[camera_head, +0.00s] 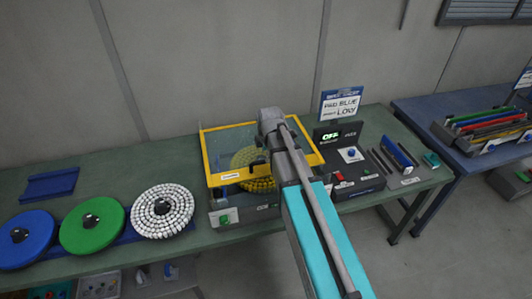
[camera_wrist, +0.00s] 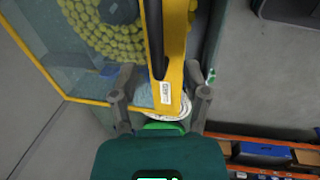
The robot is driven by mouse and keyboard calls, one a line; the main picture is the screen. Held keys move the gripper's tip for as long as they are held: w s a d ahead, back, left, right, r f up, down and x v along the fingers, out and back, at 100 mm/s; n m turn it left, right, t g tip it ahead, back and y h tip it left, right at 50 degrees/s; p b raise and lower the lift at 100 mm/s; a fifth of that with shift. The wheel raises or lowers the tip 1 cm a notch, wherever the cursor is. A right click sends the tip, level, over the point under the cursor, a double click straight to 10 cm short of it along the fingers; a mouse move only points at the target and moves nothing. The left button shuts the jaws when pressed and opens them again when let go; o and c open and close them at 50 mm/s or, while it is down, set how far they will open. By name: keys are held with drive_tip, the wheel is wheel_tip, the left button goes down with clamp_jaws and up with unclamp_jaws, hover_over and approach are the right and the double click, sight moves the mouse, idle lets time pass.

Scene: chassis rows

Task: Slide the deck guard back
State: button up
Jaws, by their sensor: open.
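The deck guard (camera_head: 211,172) is a clear panel in a yellow frame, lying over a grey deck unit (camera_head: 228,216) on the green bench. A disc of yellow beads (camera_head: 246,160) shows through it. In the wrist view, the guard's yellow frame (camera_wrist: 178,60) carries a dark bar (camera_wrist: 155,40) and a small white label. My gripper (camera_wrist: 160,97) is open, its two fingers on either side of the frame's corner in that view. I cannot tell whether they touch it. In the head view my arm covers part of the guard and hides the fingertips.
Blue (camera_head: 26,240), green (camera_head: 92,226) and white-beaded (camera_head: 162,212) discs stand left of the deck. A black control box (camera_head: 355,180), an "OFF" display (camera_head: 328,136) and a sign (camera_head: 341,104) stand to the right. A blue table (camera_head: 440,120) is farther right.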

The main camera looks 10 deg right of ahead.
idle(0.7)
drive_tip(key=s+d+f+m+g+b, duration=0.1)
drive_tip(key=s+f+m+b, duration=0.4)
drive_tip(key=s+m, duration=0.4)
drive_tip(key=s+d+f+m+g+b, duration=0.1)
drive_tip(key=s+f+m+b, duration=0.5)
drive_tip(key=s+m, duration=0.3)
drive_tip(key=shift+d+f+m, duration=0.2)
drive_tip(key=shift+f+m, duration=0.15)
drive_tip(key=shift+m, duration=0.15)
drive_tip(key=c, duration=0.8)
clamp_jaws()
